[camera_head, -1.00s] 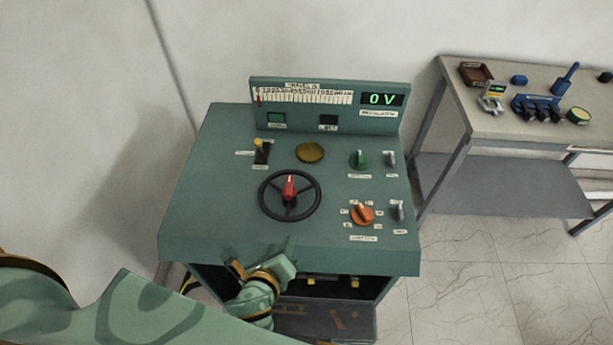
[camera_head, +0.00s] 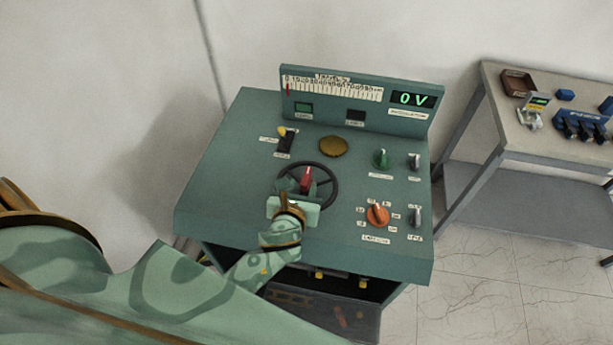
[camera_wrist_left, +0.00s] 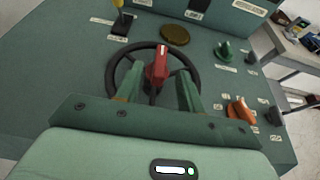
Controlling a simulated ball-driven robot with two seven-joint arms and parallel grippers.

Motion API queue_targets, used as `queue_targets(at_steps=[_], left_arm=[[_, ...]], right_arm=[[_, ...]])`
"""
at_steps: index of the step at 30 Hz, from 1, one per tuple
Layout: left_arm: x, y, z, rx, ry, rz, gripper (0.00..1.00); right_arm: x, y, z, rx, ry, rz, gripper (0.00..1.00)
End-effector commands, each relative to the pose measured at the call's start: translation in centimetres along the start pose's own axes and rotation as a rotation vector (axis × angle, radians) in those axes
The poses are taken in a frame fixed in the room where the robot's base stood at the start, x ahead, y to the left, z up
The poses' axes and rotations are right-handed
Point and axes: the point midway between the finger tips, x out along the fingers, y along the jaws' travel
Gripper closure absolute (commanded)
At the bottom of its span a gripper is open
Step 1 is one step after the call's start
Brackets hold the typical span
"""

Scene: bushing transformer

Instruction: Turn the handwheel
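The handwheel (camera_head: 333,178) is a black ring with spokes and a red handle (camera_head: 306,180) at its centre, on the sloped top of the green console. It also shows in the left wrist view (camera_wrist_left: 196,80), with the red handle (camera_wrist_left: 157,66) upright. My left gripper (camera_head: 307,188) is over the near part of the wheel. In the left wrist view its two fingers (camera_wrist_left: 158,92) are apart, one on each side of the red handle, with gaps between. I cannot tell if they touch the wheel. My right gripper is not in view.
The console (camera_head: 222,190) carries a green knob (camera_head: 381,158), an orange knob (camera_head: 378,214), a yellow-tipped lever (camera_head: 286,139) and a brass disc (camera_head: 333,146). The display (camera_head: 411,99) reads 0 V. A side table (camera_head: 500,110) with tools stands at the right.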

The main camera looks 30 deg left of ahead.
Motion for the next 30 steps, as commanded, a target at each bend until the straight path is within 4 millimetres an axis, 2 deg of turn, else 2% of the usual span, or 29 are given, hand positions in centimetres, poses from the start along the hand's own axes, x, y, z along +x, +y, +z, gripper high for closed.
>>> queue_targets(at_steps=[3,9,20,23,24,25,30], left_arm=[[2.7,-0.1,-0.1,0.000,-0.001,0.000,0.62],[5.4,-0.1,-0.1,-0.002,0.000,-0.001,0.62],[6.0,-0.1,0.0,-0.002,0.001,-0.002,0.62],[6.0,-0.1,0.0,-0.002,0.001,-0.002,0.84],[6.0,-0.1,0.0,-0.002,0.001,-0.002,0.95],[6.0,-0.1,0.0,-0.002,0.001,-0.002,1.00],[6.0,-0.1,0.0,-0.002,0.001,-0.003,1.00]], right_arm=[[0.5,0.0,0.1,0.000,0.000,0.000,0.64],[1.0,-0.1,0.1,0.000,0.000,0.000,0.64],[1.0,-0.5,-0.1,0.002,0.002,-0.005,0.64],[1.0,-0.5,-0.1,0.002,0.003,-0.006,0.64],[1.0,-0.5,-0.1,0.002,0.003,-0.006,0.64],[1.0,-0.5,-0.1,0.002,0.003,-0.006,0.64],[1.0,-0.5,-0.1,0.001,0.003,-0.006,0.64]])
